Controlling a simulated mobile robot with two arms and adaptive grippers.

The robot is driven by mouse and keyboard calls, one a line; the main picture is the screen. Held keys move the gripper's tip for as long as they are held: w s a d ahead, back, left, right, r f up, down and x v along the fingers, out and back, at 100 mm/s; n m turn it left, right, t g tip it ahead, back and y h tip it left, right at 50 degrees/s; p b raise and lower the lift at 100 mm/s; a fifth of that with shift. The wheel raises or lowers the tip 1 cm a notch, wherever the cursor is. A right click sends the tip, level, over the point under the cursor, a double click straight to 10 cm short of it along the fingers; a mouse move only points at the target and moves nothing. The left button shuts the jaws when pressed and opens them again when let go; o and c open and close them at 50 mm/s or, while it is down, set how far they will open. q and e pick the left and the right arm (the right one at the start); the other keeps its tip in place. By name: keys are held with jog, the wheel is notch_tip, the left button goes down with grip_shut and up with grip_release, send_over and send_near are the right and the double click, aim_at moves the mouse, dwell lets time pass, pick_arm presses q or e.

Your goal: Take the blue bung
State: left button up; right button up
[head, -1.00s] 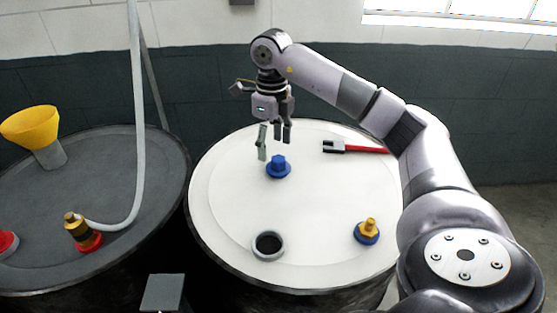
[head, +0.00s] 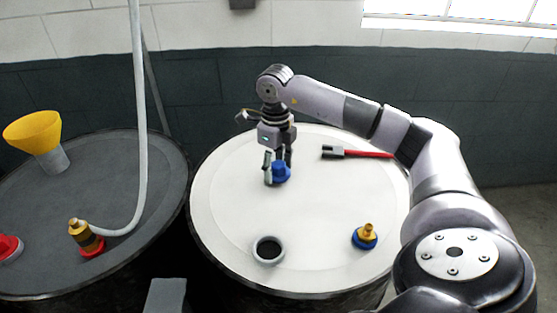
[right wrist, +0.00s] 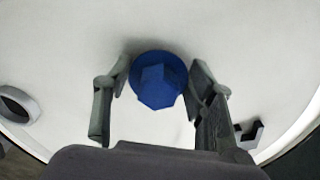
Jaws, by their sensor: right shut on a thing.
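The blue bung (head: 281,173), a hexagonal head on a round flange, sits on the white drum lid (head: 225,215). My right gripper (head: 278,175) reaches down to it from above, with its fingers on either side of the head. In the right wrist view the bung (right wrist: 158,85) lies between the two fingertips of the gripper (right wrist: 159,82), which is shut on it. The bung is upright and still at the lid's surface. My left gripper is not in view.
A brass fitting on a blue base (head: 365,236) stands at the right. A red-handled tool (head: 355,153) lies behind. A dark drum (head: 130,180) with a yellow funnel (head: 33,131) and hose stands left.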

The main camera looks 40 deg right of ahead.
jog(key=c, duration=0.4)
jog(key=shift+r, duration=0.1)
